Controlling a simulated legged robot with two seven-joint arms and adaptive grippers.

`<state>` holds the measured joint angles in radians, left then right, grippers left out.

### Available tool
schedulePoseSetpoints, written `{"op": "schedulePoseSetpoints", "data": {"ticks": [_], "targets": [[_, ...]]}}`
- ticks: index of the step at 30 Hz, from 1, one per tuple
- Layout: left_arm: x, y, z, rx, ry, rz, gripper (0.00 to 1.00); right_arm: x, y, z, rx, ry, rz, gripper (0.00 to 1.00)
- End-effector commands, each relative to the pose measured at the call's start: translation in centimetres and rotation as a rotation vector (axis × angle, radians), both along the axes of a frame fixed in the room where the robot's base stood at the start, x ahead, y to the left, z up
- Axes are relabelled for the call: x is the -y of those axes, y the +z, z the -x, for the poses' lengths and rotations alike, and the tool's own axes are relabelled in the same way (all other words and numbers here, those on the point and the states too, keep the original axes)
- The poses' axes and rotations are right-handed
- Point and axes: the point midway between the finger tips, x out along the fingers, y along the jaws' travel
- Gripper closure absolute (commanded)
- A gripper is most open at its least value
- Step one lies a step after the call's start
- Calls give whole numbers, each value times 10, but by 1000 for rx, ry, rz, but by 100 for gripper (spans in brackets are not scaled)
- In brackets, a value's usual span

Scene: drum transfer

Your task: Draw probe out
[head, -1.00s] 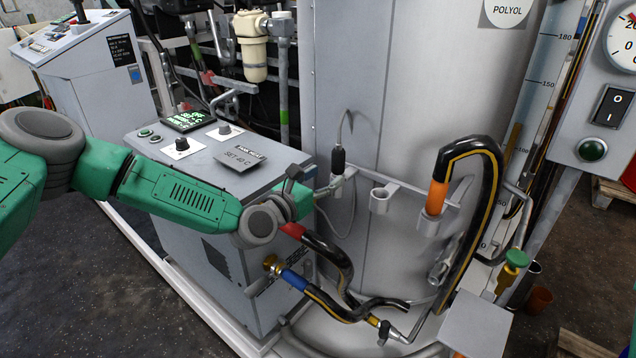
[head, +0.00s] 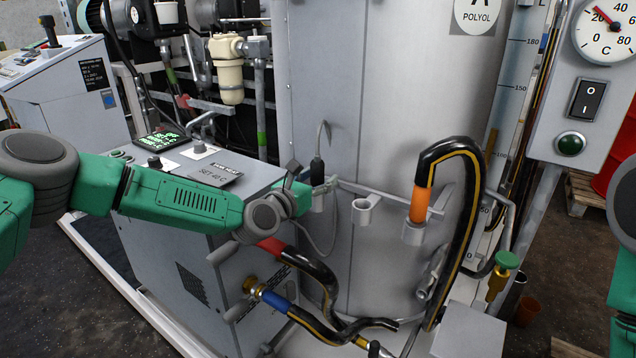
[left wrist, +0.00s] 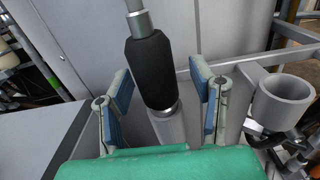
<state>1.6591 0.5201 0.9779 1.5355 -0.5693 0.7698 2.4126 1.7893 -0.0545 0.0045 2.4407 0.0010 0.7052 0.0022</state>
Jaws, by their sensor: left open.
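The probe (head: 317,171) has a black grip and stands upright at the left end of the bracket on the tank's side. It also shows in the left wrist view (left wrist: 149,72), with a metal collar above the grip and a metal part below it. My left gripper (head: 312,190) is at the probe. In the left wrist view its blue-padded fingers (left wrist: 164,100) are open, one on each side of the grip, with a visible gap on both sides. The probe's lower end is hidden. My right gripper is out of view; only part of that arm shows at the right edge.
An empty cup holder (head: 367,209) is right of the probe on the bracket. Beyond it a black hose (head: 468,200) with an orange end hangs on the tank (head: 400,90). A grey control cabinet (head: 190,255) stands under my left arm. More hoses (head: 318,275) lie below.

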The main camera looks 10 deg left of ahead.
Motion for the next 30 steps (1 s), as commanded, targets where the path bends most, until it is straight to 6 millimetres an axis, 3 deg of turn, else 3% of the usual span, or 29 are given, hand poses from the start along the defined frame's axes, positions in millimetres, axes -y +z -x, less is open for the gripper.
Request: {"op": "schedulePoseSetpoints", "data": {"ticks": [2,6,7,30], "targets": [[-1,0,0,0,1,0,50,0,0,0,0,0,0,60],[-1,0,0,0,1,0,96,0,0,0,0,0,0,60],[-1,0,0,0,1,0,100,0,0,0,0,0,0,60],[-1,22,0,1,1,0,100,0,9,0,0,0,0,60]]}}
